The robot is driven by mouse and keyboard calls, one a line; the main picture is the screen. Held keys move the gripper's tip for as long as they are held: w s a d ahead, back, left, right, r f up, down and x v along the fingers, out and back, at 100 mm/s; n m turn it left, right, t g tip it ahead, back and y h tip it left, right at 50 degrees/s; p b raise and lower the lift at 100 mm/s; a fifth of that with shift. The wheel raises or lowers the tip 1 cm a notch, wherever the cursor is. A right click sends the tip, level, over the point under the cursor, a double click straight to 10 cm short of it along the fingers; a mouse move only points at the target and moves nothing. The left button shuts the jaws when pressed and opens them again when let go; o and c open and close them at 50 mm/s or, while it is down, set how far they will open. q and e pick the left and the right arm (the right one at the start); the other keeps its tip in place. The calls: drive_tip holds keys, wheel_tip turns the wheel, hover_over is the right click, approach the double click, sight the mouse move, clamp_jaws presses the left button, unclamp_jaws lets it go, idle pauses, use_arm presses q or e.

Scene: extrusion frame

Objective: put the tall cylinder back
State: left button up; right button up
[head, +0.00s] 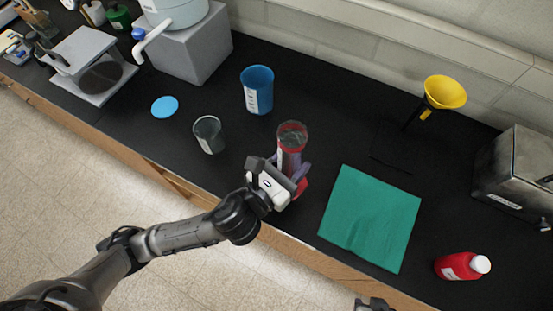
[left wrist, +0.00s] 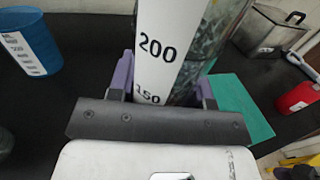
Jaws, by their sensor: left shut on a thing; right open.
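The tall cylinder (head: 291,137) is clear, with a red rim, a red base and a white scale strip. It is roughly upright between the grey cup and the green cloth, near the counter's front edge. My left gripper (head: 282,180) is shut around it; the left wrist view shows purple fingers on both sides of the cylinder (left wrist: 172,45), by its 150 mark. I cannot tell whether its base touches the counter. My right gripper (head: 375,303) is open and empty at the bottom edge of the head view, mostly cut off.
A blue beaker (head: 257,90) and a grey cup (head: 209,134) stand left of the cylinder. A green cloth (head: 370,217) lies to its right, then a red bottle (head: 460,266) and a metal box (head: 515,175). A yellow funnel (head: 445,91) is behind. Black counter between is free.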

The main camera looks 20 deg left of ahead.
use_arm(q)
drive_tip(key=shift+w+a+f+b, duration=0.45)
drive_tip(key=shift+w+a+f, duration=0.35)
drive_tip(key=shift+a+f, duration=0.5)
drive_tip(key=shift+w+a+f+b, duration=0.45)
drive_tip(key=shift+w+a+f, duration=0.45)
drive_tip(key=shift+f, duration=0.75)
drive_tip(key=shift+w+a+f+b, duration=0.45)
drive_tip(key=shift+w+a+f, duration=0.25)
drive_tip(key=shift+a+f, duration=0.65)
drive_tip(key=shift+d+f, duration=0.1)
drive_tip(key=shift+d, duration=0.15)
drive_tip(key=shift+f, duration=0.15)
drive_tip(key=o, duration=1)
